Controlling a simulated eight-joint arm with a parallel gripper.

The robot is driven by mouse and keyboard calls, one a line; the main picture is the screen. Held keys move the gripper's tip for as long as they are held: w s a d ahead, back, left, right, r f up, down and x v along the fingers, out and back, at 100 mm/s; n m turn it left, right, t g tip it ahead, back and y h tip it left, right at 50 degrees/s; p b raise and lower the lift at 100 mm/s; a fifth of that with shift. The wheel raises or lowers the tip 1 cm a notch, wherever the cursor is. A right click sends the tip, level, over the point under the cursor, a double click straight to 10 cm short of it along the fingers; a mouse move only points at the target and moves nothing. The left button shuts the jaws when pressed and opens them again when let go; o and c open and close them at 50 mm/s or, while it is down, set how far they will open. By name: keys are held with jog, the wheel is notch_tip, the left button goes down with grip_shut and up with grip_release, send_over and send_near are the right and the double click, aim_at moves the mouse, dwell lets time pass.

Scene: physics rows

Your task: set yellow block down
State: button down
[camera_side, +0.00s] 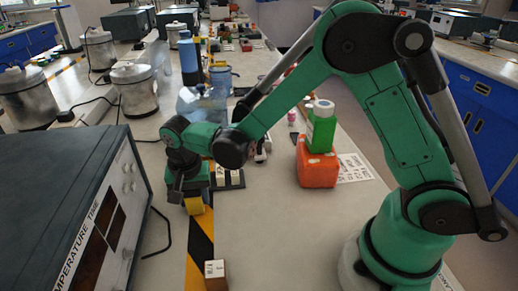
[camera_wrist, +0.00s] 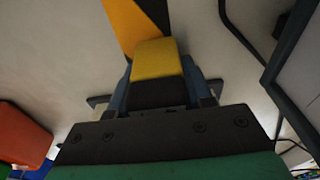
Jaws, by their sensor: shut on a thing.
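The yellow block (camera_side: 195,205) is below my gripper (camera_side: 190,198) in the side view, above or at the yellow-and-black striped band on the bench. In the wrist view the yellow block (camera_wrist: 157,60) sits between the two jaws of my gripper (camera_wrist: 160,88), which are shut on it. The striped band (camera_wrist: 122,20) shows behind the block. I cannot tell whether the block's underside touches the bench.
A large grey instrument (camera_side: 70,200) fills the left. Bare bench (camera_side: 270,225) lies between.

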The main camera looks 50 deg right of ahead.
jog(key=shift+f, duration=0.15)
jog(key=shift+c, duration=1.8)
grip_release()
jog(key=r, duration=0.7)
jog(key=s+a+r, duration=0.1)
jog(key=r, duration=0.3)
jog(key=shift+r, duration=0.15)
jog(key=shift+s+d+r, duration=0.1)
jog(key=shift+r, duration=0.4)
jog(key=s+d+n+t+y, duration=0.1)
jog(key=s+d+n+t, duration=0.5)
jog(key=s+d+n, duration=0.2)
jog(key=shift+s+d+r+n, duration=0.2)
jog(key=shift+s+r+n, duration=0.1)
jog(key=shift+n, duration=0.2)
